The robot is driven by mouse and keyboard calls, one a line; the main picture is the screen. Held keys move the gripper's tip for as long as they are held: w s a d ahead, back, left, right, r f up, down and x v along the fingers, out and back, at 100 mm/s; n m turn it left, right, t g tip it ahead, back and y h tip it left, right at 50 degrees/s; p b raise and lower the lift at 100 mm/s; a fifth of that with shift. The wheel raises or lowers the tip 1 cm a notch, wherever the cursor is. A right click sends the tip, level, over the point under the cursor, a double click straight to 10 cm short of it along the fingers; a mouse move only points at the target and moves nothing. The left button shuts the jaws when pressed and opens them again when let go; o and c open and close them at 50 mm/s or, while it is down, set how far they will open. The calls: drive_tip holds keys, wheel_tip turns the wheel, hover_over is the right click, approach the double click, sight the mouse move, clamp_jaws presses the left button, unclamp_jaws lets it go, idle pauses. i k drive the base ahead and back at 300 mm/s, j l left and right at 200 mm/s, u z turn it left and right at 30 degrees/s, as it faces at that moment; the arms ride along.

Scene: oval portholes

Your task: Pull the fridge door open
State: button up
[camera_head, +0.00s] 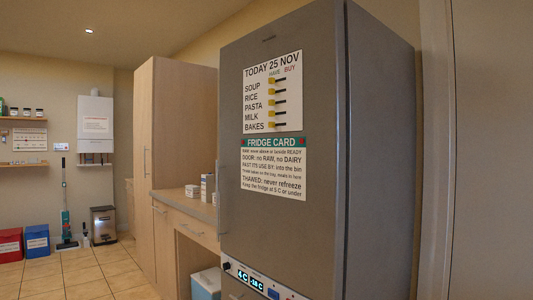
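The fridge (370,160) is a tall grey unit standing right of centre in the head view. Its door (240,130) appears shut, flush with the body. A slim vertical metal handle (218,198) runs along the door's left edge. A "TODAY 25 NOV" board (272,92) and a "FRIDGE CARD" sheet (274,168) are on the door front. A panel (258,284) with a lit display lies below the door. My gripper is not in view.
A wooden counter (185,205) with small white boxes and a tall cabinet (180,120) adjoin the fridge's left side. A pale blue box (207,284) sits under the counter. Red (10,245) and blue (37,241) bins stand far left. The tiled floor (85,274) at left is clear.

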sight(282, 188)
drive_tip(key=i+j+u, duration=0.1)
drive_tip(key=i, duration=0.35)
drive_tip(key=i+j+u, duration=0.1)
drive_tip(key=i+j, duration=0.2)
drive_tip(key=i, duration=0.2)
